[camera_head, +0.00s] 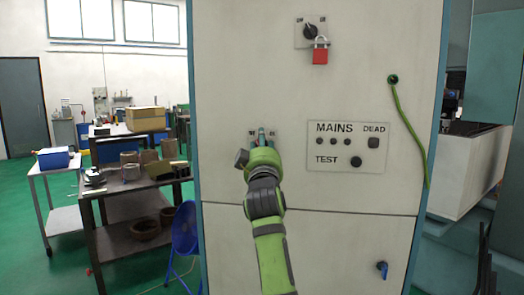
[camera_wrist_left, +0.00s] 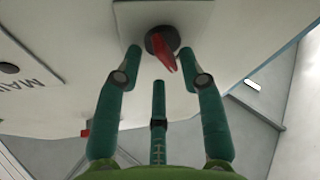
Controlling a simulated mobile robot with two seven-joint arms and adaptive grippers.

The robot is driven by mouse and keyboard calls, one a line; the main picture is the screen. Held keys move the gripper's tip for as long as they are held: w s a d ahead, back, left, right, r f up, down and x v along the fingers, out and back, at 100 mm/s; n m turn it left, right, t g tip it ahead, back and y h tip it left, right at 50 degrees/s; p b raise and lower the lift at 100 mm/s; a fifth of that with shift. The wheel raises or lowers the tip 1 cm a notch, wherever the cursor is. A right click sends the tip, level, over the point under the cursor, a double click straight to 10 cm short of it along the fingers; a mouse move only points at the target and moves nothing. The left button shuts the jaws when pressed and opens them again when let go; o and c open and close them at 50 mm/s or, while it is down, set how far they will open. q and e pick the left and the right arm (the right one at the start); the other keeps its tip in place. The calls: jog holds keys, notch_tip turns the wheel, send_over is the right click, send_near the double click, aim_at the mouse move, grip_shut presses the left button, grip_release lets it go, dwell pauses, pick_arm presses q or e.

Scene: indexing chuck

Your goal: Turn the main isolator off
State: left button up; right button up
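A switch with a red handle (camera_wrist_left: 166,47) on a dark round base sits on a light plate in the left wrist view. In the head view its plate (camera_head: 253,133) shows on the cabinet front, left of the MAINS panel, and my gripper hides the handle. My left gripper (camera_wrist_left: 161,54) is open, with two fingertips on either side of the red handle and a third finger below. I cannot tell whether they touch it. It also shows in the head view (camera_head: 262,136). My right gripper is not in view.
Above on the cabinet (camera_head: 225,80) is a black rotary switch (camera_head: 310,31) with a red padlock (camera_head: 320,52). The MAINS panel (camera_head: 347,162) has several dark lamps or buttons. A green cable (camera_head: 408,125) hangs at right. A blue-handled lock (camera_head: 382,268) is lower right.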

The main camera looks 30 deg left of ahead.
pick_arm(q)
notch_tip(320, 180, up, 8)
jog(key=shift+r, duration=0.25)
